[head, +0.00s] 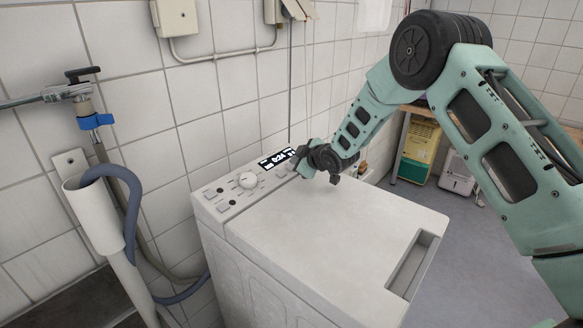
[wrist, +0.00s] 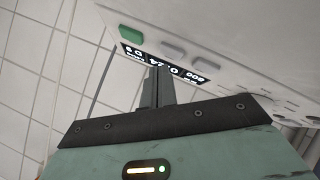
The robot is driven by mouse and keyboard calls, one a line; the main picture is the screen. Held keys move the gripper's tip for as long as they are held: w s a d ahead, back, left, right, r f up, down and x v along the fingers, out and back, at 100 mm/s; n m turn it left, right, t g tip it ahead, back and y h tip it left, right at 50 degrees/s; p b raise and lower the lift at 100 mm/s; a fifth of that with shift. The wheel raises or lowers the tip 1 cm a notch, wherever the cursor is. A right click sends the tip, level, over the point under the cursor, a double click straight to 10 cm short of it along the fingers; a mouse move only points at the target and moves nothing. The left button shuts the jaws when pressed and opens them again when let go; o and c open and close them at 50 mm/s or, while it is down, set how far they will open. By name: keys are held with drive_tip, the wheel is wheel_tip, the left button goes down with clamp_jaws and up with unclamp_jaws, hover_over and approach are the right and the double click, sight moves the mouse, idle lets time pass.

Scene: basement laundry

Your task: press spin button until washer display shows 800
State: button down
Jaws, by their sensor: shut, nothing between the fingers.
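The white top-loading washer (head: 330,235) stands against the tiled wall, its control panel along the back edge. Its lit display (head: 277,158) reads 0:24 in the head view. In the wrist view the display (wrist: 185,72) appears turned around, with 0:24 and a smaller 800 legible. A green button (wrist: 131,35) and two grey buttons, one nearer the green (wrist: 173,51) and one farther (wrist: 207,65), sit beside it; I cannot tell which is spin. My gripper (wrist: 160,72) is shut and empty, its fingertips covering part of the display's edge in view. Contact is unclear.
A round white knob (head: 248,180) and small buttons lie left of the display. A grey hose (head: 130,205), white standpipe (head: 98,218) and tap (head: 82,100) are at the left. The washer lid is clear.

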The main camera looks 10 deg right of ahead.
drive_tip(key=shift+s+d+r+p, duration=0.2)
drive_tip(key=shift+r+p, duration=0.2)
drive_tip(key=shift+r, duration=0.4)
drive_tip(key=shift+s+d+r+p, duration=0.15)
drive_tip(key=shift+r+p, duration=0.3)
drive_tip(key=shift+r, duration=0.3)
drive_tip(key=shift+s+d+r+p, duration=0.15)
drive_tip(key=shift+r+p, duration=0.25)
drive_tip(key=shift+r, duration=0.4)
drive_tip(key=shift+a, duration=0.1)
drive_tip(key=shift+s+a+r, duration=0.2)
drive_tip(key=shift+s+a, duration=0.05)
drive_tip(key=s+a+r+m+g, duration=0.1)
drive_tip(key=s+a+r+g, duration=0.15)
drive_tip(key=s, duration=0.45)
drive_tip(key=s+a+r+m+g, duration=0.1)
drive_tip(key=s+a+r, duration=0.1)
drive_tip(key=s+a, duration=0.35)
drive_tip(key=s+a+r+m+g, duration=0.1)
drive_tip(key=s+a+r+g, duration=0.1)
drive_tip(key=s, duration=0.6)
drive_tip(key=s+d+r+g+h, duration=0.1)
drive_tip(key=s+g+h, duration=0.1)
drive_tip(key=s, duration=1.3)
drive_tip(key=s+d+m+g+h, duration=0.1)
drive_tip(key=s+g, duration=0.3)
drive_tip(key=s, duration=1.2)
drive_tip(key=shift+s+d+r+h, duration=0.2)
drive_tip(key=shift+d+r+h, duration=0.2)
drive_tip(key=shift+d, duration=0.35)
